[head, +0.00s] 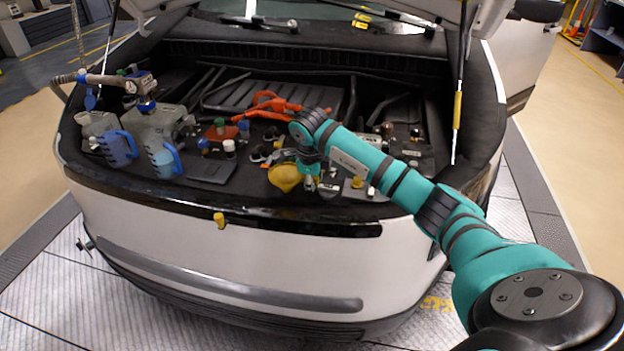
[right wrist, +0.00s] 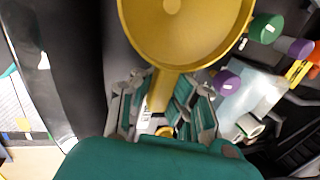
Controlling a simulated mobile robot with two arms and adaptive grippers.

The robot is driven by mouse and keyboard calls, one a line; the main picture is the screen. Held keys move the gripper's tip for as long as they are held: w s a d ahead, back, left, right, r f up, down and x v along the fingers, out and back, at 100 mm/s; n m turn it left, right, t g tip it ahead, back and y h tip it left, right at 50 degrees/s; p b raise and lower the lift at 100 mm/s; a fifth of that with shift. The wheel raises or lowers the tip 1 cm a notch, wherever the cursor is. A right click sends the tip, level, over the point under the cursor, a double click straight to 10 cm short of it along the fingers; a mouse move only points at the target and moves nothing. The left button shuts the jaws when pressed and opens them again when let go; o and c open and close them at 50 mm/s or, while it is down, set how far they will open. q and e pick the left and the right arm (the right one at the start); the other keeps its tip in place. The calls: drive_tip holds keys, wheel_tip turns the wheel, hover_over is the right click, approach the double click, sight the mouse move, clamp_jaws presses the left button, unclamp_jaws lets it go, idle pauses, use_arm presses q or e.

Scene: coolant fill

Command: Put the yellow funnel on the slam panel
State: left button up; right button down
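The yellow funnel (head: 285,177) is at the front of the engine bay, close above or at the dark slam panel (head: 240,205); I cannot tell whether it touches. My right gripper (head: 311,182) is just right of it, pointing down. In the right wrist view the funnel's round bowl (right wrist: 185,28) is beyond the fingertips, and its yellow stem runs between the fingers of my right gripper (right wrist: 160,98). The fingers flank the stem closely and look shut on it. My left gripper is not in view.
Blue jugs (head: 164,159) and a hose nozzle (head: 120,82) are at the bay's left. A dark flat pad (head: 208,171) lies left of the funnel. Several coloured caps, including a green one (right wrist: 265,28), are nearby. A prop rod (head: 459,100) stands at right.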

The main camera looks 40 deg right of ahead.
drive_tip(key=c, duration=2)
unclamp_jaws()
drive_tip(key=shift+f, duration=0.15)
drive_tip(key=shift+c, duration=0.2)
drive_tip(key=o, duration=0.6)
drive_tip(key=shift+c, duration=0.2)
drive_tip(key=b+v, duration=0.1)
drive_tip(key=v, duration=1.1)
drive_tip(key=shift+r, duration=0.2)
